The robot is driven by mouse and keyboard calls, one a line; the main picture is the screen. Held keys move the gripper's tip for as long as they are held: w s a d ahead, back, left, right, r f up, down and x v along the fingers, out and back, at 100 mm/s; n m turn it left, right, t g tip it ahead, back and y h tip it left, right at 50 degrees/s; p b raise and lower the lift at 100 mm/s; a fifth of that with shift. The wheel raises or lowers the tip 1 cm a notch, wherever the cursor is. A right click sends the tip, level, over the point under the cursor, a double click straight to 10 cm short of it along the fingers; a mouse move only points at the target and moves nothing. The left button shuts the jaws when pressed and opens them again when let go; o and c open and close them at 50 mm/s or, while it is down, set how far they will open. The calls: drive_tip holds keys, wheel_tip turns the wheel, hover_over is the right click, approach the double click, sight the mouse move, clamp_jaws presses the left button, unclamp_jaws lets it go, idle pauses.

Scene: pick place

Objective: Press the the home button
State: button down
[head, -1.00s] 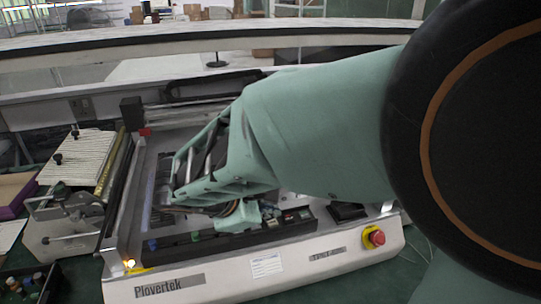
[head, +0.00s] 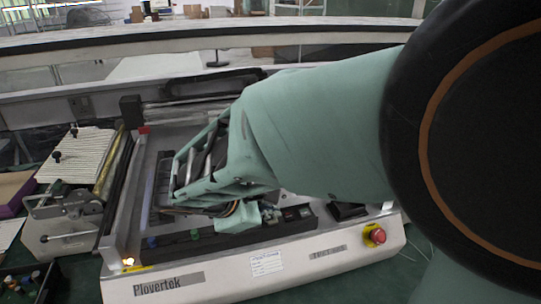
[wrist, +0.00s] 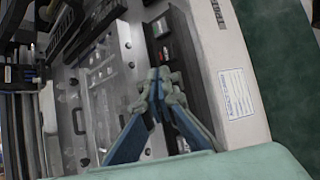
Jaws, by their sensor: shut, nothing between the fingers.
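A white machine (head: 215,275) labelled Plovertek has a black control strip (head: 215,240) along its front. A blue button (head: 152,243) and a green button (head: 195,235) show on the strip's left part. I cannot read which button is home. My gripper (head: 238,218) is over the strip, right of the green button and left of the small displays (head: 297,212). In the wrist view my gripper (wrist: 158,88) is shut and empty, with its tips together beside the strip. It hides part of the strip, and I cannot tell whether the tips touch it.
A red emergency stop knob (head: 374,236) on a yellow base sits at the machine's front right. A clamp fixture (head: 70,205) stands on the left. A box of small parts (head: 30,283) is at the lower left. A rail structure (head: 190,85) stands behind the bed.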

sight(271, 222)
drive_tip(key=shift+f+b, duration=0.3)
drive_tip(key=shift+f, duration=0.1)
drive_tip(key=shift+r, duration=0.15)
idle(0.4)
drive_tip(key=shift+r+p, duration=0.65)
drive_tip(key=shift+r, duration=0.05)
drive_tip(key=shift+r, duration=0.1)
wheel_tip(271, 222, up, 5)
drive_tip(key=p, duration=0.4)
drive_tip(key=shift+d, duration=0.1)
idle(0.3)
